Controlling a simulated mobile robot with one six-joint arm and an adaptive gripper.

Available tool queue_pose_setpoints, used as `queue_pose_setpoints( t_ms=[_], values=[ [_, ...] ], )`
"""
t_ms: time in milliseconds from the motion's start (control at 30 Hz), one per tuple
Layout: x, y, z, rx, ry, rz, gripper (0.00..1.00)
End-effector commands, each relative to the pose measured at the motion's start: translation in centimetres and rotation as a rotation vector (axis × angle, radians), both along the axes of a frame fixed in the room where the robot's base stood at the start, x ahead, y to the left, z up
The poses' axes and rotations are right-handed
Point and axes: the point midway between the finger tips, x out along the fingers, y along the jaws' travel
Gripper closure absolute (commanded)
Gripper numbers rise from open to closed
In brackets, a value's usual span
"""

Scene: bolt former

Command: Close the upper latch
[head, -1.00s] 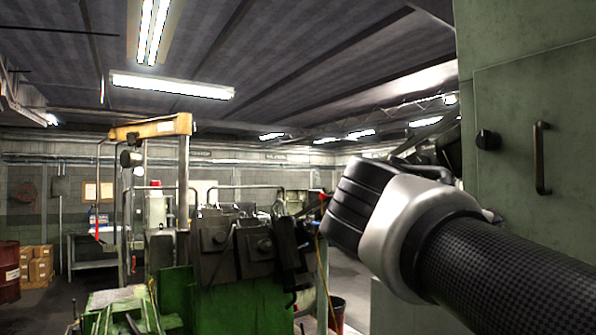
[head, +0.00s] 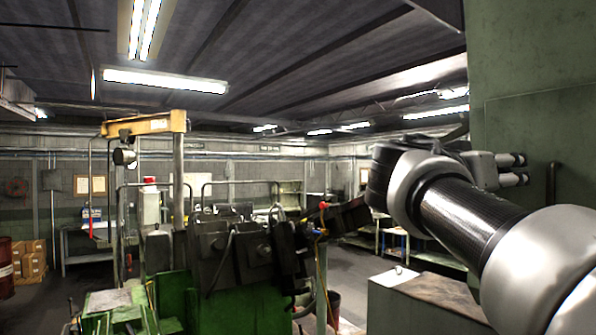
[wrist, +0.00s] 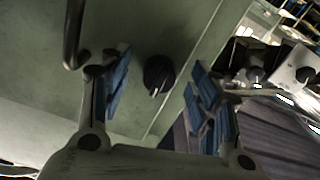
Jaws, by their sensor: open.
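The black knob-like latch (wrist: 158,74) sits on the green cabinet door in the wrist view, near the door's edge seam. A thin light mark shows on its face. My gripper (wrist: 160,82) is open, with its blue-padded fingers on either side of the latch in the picture. I see no contact, and the depth gap is hard to judge. The green cabinet (head: 532,125) stands at the right.
A dark bar handle (wrist: 73,35) lies close to the left finger in the wrist view; it also shows in the head view (head: 552,185). A green machine (head: 235,300) with dark tooling stands left of my arm. Open floor shows beyond.

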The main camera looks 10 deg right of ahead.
Motion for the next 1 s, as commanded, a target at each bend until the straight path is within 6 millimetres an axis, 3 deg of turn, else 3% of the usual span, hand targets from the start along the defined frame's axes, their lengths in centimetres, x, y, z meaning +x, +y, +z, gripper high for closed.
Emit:
queue_pose_setpoints(
  t_ms=[133,500,900,1000],
  values=[
    [0.04,0.04,-0.52,0.097,-0.237,0.001,0.43],
    [0.04,0.06,-0.50,0.243,-0.587,0.000,0.43],
    [0.00,0.06,-0.10,0.270,-0.649,-0.001,0.43],
    [0.00,0.06,-0.11,0.269,-0.648,-0.001,0.49]
  ],
)
